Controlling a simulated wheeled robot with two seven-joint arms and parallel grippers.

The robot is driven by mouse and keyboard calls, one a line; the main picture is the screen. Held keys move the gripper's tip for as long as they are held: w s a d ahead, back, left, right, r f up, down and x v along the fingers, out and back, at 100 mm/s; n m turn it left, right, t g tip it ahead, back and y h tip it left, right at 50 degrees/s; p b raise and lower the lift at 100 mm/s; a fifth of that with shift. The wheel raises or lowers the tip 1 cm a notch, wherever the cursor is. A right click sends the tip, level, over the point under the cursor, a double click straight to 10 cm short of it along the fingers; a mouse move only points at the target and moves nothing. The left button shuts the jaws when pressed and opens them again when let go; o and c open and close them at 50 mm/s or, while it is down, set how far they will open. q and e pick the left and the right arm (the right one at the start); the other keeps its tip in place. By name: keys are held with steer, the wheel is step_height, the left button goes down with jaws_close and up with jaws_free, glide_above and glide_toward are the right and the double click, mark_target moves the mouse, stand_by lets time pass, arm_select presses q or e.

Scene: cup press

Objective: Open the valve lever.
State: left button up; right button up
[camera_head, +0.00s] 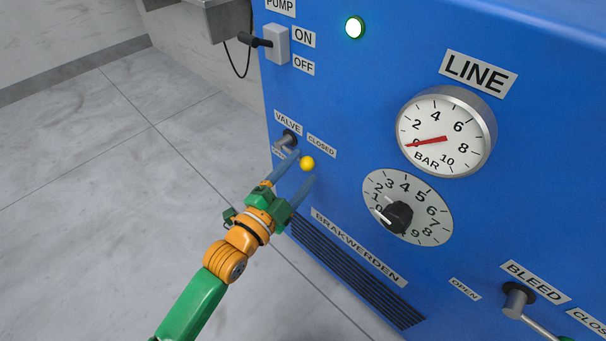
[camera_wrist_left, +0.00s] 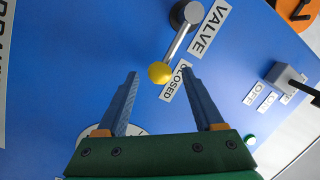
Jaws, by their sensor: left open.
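The valve lever is a grey rod with a yellow ball knob (camera_head: 307,163) on a round pivot on the blue panel. The knob also shows in the left wrist view (camera_wrist_left: 160,73), with the rod running up to the pivot (camera_wrist_left: 186,13) beside the VALVE label. The knob is at the CLOSED label (camera_wrist_left: 178,82). My left gripper (camera_head: 305,166) is open, its two fingers reaching toward the knob. In the left wrist view the knob appears centred between the fingertips (camera_wrist_left: 160,74); I cannot tell whether it lies between them in depth. My right gripper is out of view.
A LINE gauge (camera_head: 445,132) reads near 0, with a numbered dial (camera_head: 399,216) below it. A pump switch (camera_head: 275,43) sits above the valve. A BLEED lever (camera_head: 518,299) is at lower right. The floor (camera_head: 90,170) at left is clear.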

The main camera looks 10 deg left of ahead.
arm_select(q)
steer(key=shift+w+d, duration=0.35)
steer(key=shift+w, duration=0.3)
jaws_close()
stand_by(1.0)
